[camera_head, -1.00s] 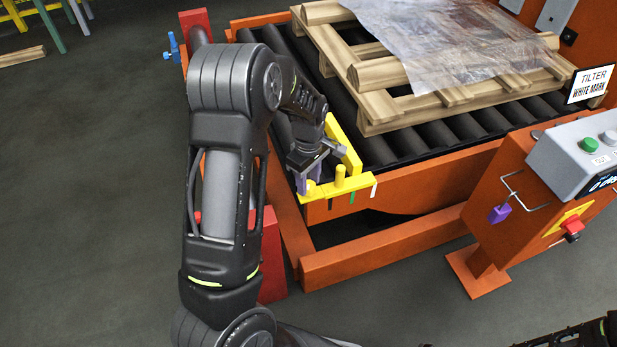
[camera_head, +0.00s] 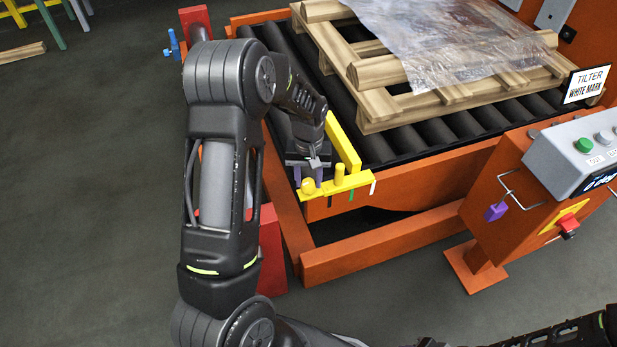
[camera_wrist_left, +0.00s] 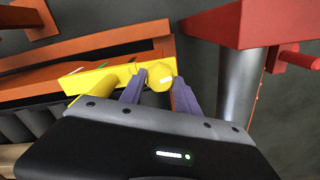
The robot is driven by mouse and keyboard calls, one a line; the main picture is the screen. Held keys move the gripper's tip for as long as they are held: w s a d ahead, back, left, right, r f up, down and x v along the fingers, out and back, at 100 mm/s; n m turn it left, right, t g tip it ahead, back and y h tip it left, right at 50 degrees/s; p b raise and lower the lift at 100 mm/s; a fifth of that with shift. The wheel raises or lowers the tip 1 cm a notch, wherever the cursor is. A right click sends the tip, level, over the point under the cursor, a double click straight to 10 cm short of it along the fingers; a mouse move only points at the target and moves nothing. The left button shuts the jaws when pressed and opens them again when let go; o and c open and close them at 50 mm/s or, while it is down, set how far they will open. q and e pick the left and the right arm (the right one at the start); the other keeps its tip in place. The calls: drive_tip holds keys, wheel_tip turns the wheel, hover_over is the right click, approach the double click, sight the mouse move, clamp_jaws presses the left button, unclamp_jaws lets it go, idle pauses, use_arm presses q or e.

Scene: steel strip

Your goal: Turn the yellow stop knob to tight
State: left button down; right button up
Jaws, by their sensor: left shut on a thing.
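The yellow stop knob (camera_head: 308,186) sits on the yellow stop bracket (camera_head: 358,184) at the near left corner of the roller bed. My left gripper (camera_head: 308,180) is over it, with its purple fingers partly hidden by the wrist in the head view. In the left wrist view, the knob (camera_wrist_left: 160,76) is between the two finger tips, and the gripper (camera_wrist_left: 160,85) is shut on it. A taller yellow post (camera_head: 340,174) stands just right of the knob. White, green and black marks show on the bracket's front edge. My right gripper is not in view.
A wooden pallet (camera_head: 372,118) with clear film (camera_head: 450,45) lies on the black rollers. An orange control stand (camera_head: 500,195) with a grey button box is at the right. A red post (camera_head: 271,250) stands close by my left forearm. Open floor lies at the left.

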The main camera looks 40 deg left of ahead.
sight(308, 183)
use_arm(q)
drive_tip(key=shift+m, duration=1.1)
drive_tip(key=c, duration=0.9)
unclamp_jaws()
drive_tip(key=shift+r, duration=0.1)
wheel_tip(308, 183, up, 8)
drive_tip(key=shift+f+p, duration=0.2)
drive_tip(key=shift+p, duration=0.55)
